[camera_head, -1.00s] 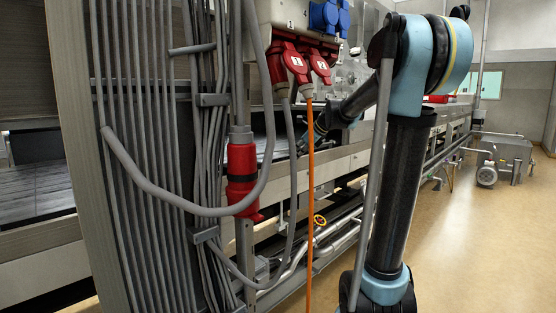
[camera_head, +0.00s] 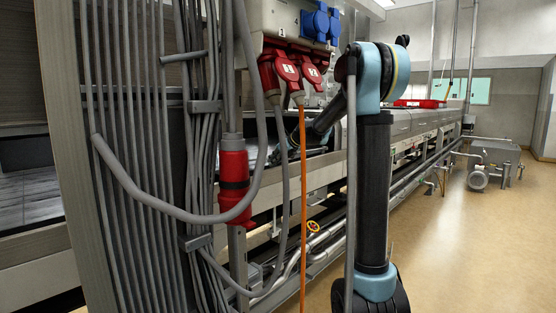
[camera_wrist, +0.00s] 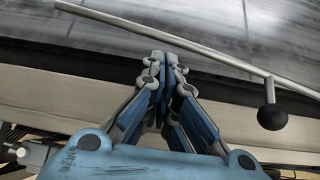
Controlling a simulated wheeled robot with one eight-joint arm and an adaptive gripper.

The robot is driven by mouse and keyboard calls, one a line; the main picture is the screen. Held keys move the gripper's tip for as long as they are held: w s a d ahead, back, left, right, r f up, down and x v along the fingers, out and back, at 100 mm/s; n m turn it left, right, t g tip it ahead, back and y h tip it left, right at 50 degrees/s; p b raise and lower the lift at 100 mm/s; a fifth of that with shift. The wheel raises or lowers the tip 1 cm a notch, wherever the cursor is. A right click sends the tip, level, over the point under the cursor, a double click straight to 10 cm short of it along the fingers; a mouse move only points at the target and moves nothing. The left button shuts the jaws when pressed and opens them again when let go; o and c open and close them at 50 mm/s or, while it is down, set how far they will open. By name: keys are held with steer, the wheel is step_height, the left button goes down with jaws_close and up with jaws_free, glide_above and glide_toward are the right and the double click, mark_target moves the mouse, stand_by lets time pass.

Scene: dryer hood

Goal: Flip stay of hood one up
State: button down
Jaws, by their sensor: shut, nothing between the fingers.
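In the wrist view, a thin grey metal rod (camera_wrist: 185,46), which looks like the hood stay, runs slantwise across the top from upper left to right. A black ball knob (camera_wrist: 272,117) hangs on a short stem near its right part. My gripper (camera_wrist: 163,58) is shut and empty. Its fingertips appear just below the rod in the picture, left of the knob; I cannot tell whether they touch it. In the head view, the gripper is mostly hidden behind cables and sockets, and the stay cannot be made out.
A smooth grey metal surface (camera_wrist: 265,20) lies behind the rod, above a pale beam (camera_wrist: 55,108). In the head view, red plugs (camera_head: 283,75), an orange cable (camera_head: 303,200) and grey cables hang close left of my arm. Floor (camera_head: 455,240) to the right is clear.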

steer(key=shift+x, duration=0.9)
steer(key=shift+m+g+y, duration=0.3)
steer(key=shift+g, duration=0.1)
step_height(320, 180, up, 6)
steer(key=shift+w+f, duration=0.1)
steer(key=shift+f, duration=0.05)
steer(key=shift+d, duration=0.1)
